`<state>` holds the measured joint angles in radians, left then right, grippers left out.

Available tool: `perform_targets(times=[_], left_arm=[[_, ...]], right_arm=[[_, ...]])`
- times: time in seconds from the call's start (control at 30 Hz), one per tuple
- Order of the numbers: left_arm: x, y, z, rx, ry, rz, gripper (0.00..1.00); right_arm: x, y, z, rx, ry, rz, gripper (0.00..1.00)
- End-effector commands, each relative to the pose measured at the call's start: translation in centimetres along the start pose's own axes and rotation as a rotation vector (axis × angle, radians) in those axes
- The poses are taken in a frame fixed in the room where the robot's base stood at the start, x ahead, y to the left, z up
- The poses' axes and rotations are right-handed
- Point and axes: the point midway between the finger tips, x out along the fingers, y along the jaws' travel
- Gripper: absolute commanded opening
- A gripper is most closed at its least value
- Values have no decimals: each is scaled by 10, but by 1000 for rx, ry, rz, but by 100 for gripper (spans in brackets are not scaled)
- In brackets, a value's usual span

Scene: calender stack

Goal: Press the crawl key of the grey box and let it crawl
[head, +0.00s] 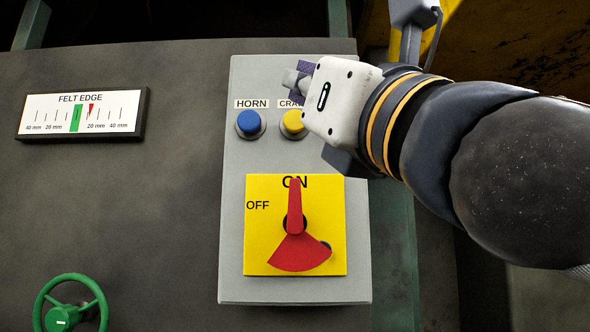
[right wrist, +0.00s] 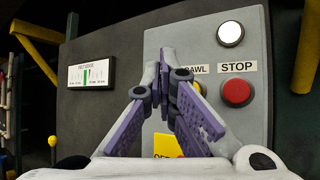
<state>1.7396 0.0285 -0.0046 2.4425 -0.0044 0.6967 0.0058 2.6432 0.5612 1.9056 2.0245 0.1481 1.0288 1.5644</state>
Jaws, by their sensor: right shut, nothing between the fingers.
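The grey box (head: 300,290) stands upright on the dark panel. Its yellow crawl key (head: 292,123) sits right of the blue horn key (head: 250,124); my right gripper covers part of its label in the head view. In the right wrist view the crawl key (right wrist: 197,87) shows partly behind a finger. My right gripper (head: 292,80) is shut and empty, with its fingertips (right wrist: 166,56) in front of the box, above and left of the crawl key. I cannot tell whether they touch the box. My left gripper is in neither view.
A red rotary handle (head: 295,210) on a yellow plate points up to ON. A red STOP key (right wrist: 237,92) and a white lamp (right wrist: 230,34) are on the box's right. The FELT EDGE gauge (head: 80,112) has its red pointer just right of green. A green handwheel (head: 62,318) is lower left.

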Motion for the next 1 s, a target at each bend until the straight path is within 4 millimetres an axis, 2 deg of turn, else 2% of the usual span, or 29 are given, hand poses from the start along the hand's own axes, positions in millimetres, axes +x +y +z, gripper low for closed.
perform_targets(times=[0.2, 0.4, 1.0], left_arm=[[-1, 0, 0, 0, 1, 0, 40], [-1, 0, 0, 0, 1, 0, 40], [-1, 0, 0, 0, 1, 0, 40]], right_arm=[[21, -15, -16, 1, 2, -1, 0], [30, -22, -22, -1, 1, 0, 0], [31, -23, -24, -1, 1, 0, 0]])
